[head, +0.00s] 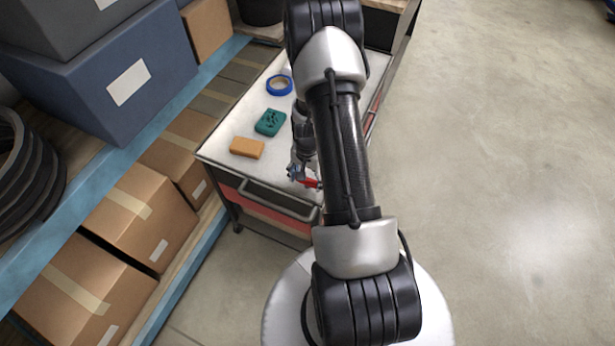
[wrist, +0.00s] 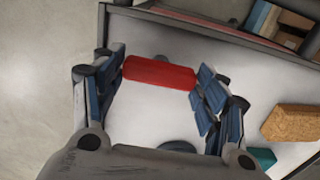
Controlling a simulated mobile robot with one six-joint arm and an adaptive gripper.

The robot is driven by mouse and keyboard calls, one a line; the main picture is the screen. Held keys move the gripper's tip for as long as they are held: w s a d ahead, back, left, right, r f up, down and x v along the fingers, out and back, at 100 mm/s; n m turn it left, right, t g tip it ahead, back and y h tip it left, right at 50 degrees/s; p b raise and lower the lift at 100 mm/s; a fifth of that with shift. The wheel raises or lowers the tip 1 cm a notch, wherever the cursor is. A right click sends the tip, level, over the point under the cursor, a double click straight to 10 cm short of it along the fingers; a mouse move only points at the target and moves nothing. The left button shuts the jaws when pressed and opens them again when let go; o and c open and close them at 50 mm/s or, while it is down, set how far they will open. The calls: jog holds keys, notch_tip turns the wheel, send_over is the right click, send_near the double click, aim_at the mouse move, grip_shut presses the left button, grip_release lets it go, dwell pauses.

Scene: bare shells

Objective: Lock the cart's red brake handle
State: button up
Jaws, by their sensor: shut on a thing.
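The cart (head: 238,126) stands in front of me with a white top. Its red brake handle (head: 311,183) shows at the near edge of the top, partly hidden by my arm. In the wrist view the red handle (wrist: 160,74) lies crosswise between the blue-padded fingers. My gripper (wrist: 161,70) is shut on it, with one finger at each end of the red part. In the head view my gripper (head: 301,173) is small and partly covered by my arm. The handle's pivot is not clear in either view.
On the cart top lie an orange block (head: 247,147), a teal block (head: 271,122) and a blue tape ring (head: 270,86). A shelf with cardboard boxes (head: 130,218) and a blue bin (head: 115,85) runs close along the left. The floor (head: 500,180) to the right is clear.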

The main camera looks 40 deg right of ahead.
dwell(0.4)
jog(key=o, duration=1)
jog(key=shift+o, duration=0.2)
jog(key=shift+r, duration=0.15)
notch_tip(320, 180, up, 12)
